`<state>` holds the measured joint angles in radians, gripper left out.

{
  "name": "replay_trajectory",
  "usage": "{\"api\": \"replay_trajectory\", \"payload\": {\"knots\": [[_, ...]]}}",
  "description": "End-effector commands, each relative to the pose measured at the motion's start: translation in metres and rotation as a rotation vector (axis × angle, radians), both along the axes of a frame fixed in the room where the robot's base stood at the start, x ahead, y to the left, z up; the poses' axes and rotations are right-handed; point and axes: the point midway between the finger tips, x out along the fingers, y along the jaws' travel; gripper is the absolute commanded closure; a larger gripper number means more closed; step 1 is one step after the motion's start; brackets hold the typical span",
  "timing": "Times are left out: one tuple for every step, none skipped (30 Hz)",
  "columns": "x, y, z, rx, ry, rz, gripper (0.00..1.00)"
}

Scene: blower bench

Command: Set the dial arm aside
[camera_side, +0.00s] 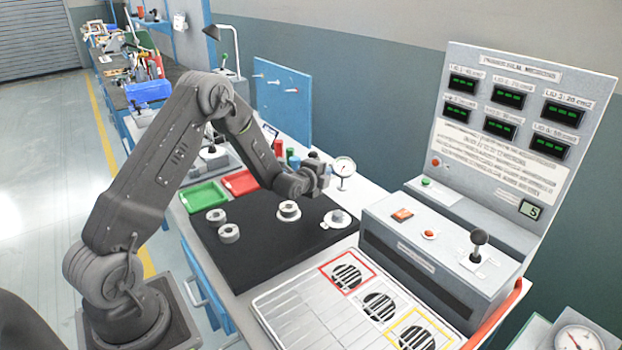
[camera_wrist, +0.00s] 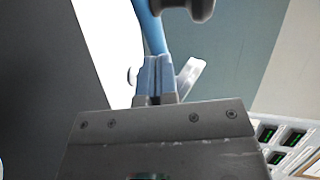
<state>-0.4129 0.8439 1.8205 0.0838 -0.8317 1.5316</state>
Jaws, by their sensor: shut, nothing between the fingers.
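The dial arm shows in the side view as a round white-faced dial (camera_side: 344,167) on a thin stem, upright at the back edge of the black mat. My gripper (camera_side: 324,177) is just left of the dial, above the mat's back edge. In the side view I cannot tell whether it touches the dial. In the wrist view my gripper (camera_wrist: 157,80) has its blue fingers pressed together with nothing between them. A pale, slanted piece (camera_wrist: 190,76) shows just right of the fingers; I cannot tell what it is.
Metal rings (camera_side: 229,233) and a white-based fitting (camera_side: 337,218) stand on the black mat (camera_side: 262,262). Green (camera_side: 204,196) and red (camera_side: 240,182) trays lie behind. A console (camera_side: 430,250) with a joystick and a grille plate (camera_side: 310,310) are at right. The mat's front is clear.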

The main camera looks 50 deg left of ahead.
Motion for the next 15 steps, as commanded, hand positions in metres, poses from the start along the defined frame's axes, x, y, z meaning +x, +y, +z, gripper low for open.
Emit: {"api": "replay_trajectory", "payload": {"knots": [[0.004, 0.0, -0.001, 0.0, 0.0, -0.001, 1.0], [0.006, 0.001, 0.0, 0.0, -0.001, -0.001, 1.0], [0.008, 0.001, 0.0, 0.0, -0.001, -0.001, 1.0], [0.009, 0.002, 0.0, 0.0, 0.0, -0.001, 1.0], [0.011, 0.002, 0.0, 0.0, 0.0, -0.001, 1.0], [0.013, 0.003, 0.0, 0.0, 0.0, -0.001, 1.0], [0.014, 0.003, 0.0, 0.0, -0.001, -0.001, 1.0], [0.015, 0.003, 0.0, 0.0, -0.001, -0.001, 1.0], [0.016, 0.004, 0.0, 0.0, -0.001, -0.001, 1.0], [0.017, 0.004, 0.0, 0.0, -0.001, -0.002, 1.0], [0.018, 0.004, 0.0, 0.0, -0.001, -0.001, 1.0], [0.018, 0.005, 0.0, 0.0, -0.001, -0.001, 1.0], [0.019, 0.005, 0.0, 0.0, -0.001, -0.001, 1.0], [0.019, 0.005, 0.0, 0.0, -0.001, -0.001, 1.0], [0.02, 0.005, 0.0, 0.0, -0.001, -0.001, 1.0]]}}
